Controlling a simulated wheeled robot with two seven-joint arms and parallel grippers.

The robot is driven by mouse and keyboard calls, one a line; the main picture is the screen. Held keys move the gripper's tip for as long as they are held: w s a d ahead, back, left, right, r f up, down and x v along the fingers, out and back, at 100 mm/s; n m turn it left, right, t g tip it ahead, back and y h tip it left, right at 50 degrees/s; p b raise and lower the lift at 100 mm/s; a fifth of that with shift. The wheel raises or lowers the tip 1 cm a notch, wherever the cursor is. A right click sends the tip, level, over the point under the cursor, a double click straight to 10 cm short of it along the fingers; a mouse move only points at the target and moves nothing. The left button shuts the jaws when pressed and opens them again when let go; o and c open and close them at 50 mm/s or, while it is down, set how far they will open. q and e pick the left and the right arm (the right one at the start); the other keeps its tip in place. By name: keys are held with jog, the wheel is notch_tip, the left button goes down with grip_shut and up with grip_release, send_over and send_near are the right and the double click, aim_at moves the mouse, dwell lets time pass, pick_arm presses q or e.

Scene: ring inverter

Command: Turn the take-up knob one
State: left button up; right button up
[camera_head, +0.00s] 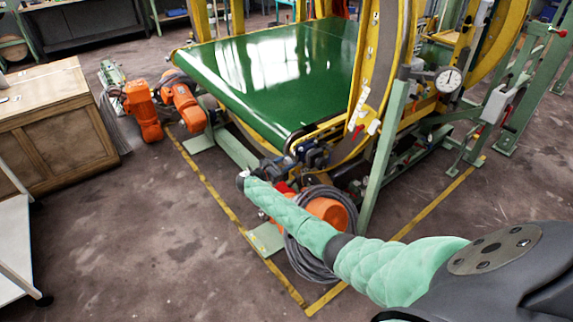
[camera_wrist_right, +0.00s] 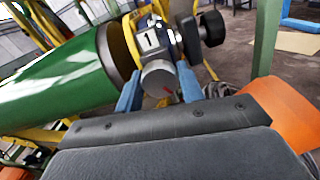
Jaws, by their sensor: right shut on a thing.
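The take-up knob one (camera_wrist_right: 158,74) is a grey round knob with a small red mark, below a white plate with a black "1" (camera_wrist_right: 150,40). My right gripper (camera_wrist_right: 160,88) has its two blue fingers on either side of the knob and is shut on it. In the head view my right arm's green sleeve reaches toward the near corner of the green belt (camera_head: 265,65); the fingers and the knob cannot be made out there. My left gripper is not in view.
A black knob (camera_wrist_right: 212,28) sits just beyond the label. An orange motor (camera_head: 328,211) and a coiled grey hose (camera_head: 300,255) lie below my arm. A yellow ring frame (camera_head: 375,85) with a dial gauge (camera_head: 448,79) stands to the right.

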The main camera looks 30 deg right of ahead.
jog(key=o, duration=1)
jog(key=shift+a, duration=0.4)
pick_arm(q)
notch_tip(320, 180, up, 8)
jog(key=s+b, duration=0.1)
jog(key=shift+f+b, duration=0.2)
jog(key=shift+b, duration=0.2)
pick_arm(e)
jog(key=a, duration=0.7)
jog(key=shift+s, duration=0.3)
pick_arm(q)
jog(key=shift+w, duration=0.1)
